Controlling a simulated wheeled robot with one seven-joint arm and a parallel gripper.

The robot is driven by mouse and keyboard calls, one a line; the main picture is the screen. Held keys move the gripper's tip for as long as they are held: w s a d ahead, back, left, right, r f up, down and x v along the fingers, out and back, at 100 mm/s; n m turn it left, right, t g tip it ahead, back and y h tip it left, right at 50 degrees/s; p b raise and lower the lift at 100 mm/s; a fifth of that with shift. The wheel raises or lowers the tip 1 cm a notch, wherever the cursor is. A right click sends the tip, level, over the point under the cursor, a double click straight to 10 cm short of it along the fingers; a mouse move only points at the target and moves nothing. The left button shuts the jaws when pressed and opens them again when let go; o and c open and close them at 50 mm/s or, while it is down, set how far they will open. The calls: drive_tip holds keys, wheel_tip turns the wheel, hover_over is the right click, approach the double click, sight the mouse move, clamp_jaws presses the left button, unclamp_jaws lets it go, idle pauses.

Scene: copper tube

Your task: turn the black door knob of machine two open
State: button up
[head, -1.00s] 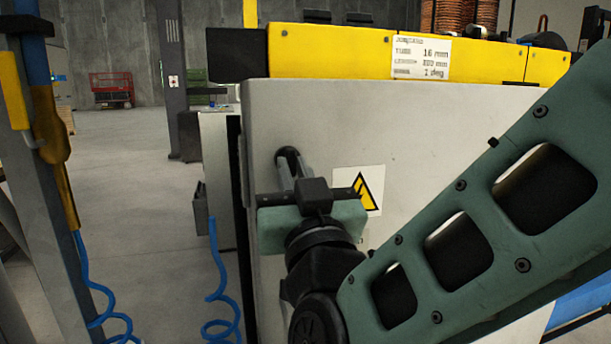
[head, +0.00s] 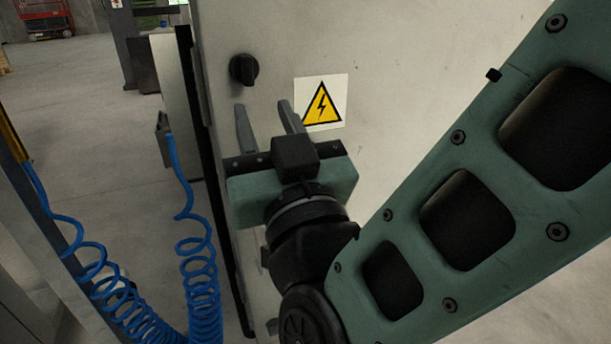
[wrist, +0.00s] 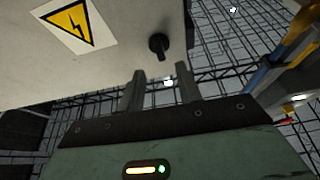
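The black door knob (head: 244,69) sits near the left edge of the pale grey cabinet door (head: 400,40) in the head view. It also shows in the wrist view (wrist: 158,45), beyond my fingertips. My gripper (head: 264,112) is in front of the door, below and slightly right of the knob in the head view. Its two grey fingers are apart with nothing between them. In the wrist view the fingers (wrist: 153,77) point toward the knob, which stands clear of them. The knob is fully visible in both views.
A yellow electrical warning sign (head: 322,101) is on the door right of the knob. Coiled blue hoses (head: 200,270) hang left of the cabinet. A wire mesh fence (wrist: 240,50) stands behind in the wrist view. Open floor (head: 100,110) lies to the left.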

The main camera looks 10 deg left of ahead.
drive_tip(key=v, duration=1)
drive_tip(key=shift+w+f, duration=0.1)
drive_tip(key=w+d+f+n+g+h, duration=0.1)
drive_tip(key=w+f+n+g+h, duration=0.2)
drive_tip(key=f+g, duration=0.8)
drive_tip(key=s+d+f+m+g+h, duration=0.1)
drive_tip(key=s+d+f+g+h, duration=0.2)
drive_tip(key=d, duration=0.6)
drive_tip(key=s+d+f+g+h, duration=0.1)
drive_tip(key=s+d+g+h, duration=0.3)
drive_tip(key=d, duration=0.5)
wheel_tip(320, 180, up, 30)
drive_tip(key=g+h+p, duration=0.1)
drive_tip(key=p, duration=2.9)
drive_tip(key=shift+w+d, duration=0.35)
drive_tip(key=shift+w, duration=0.1)
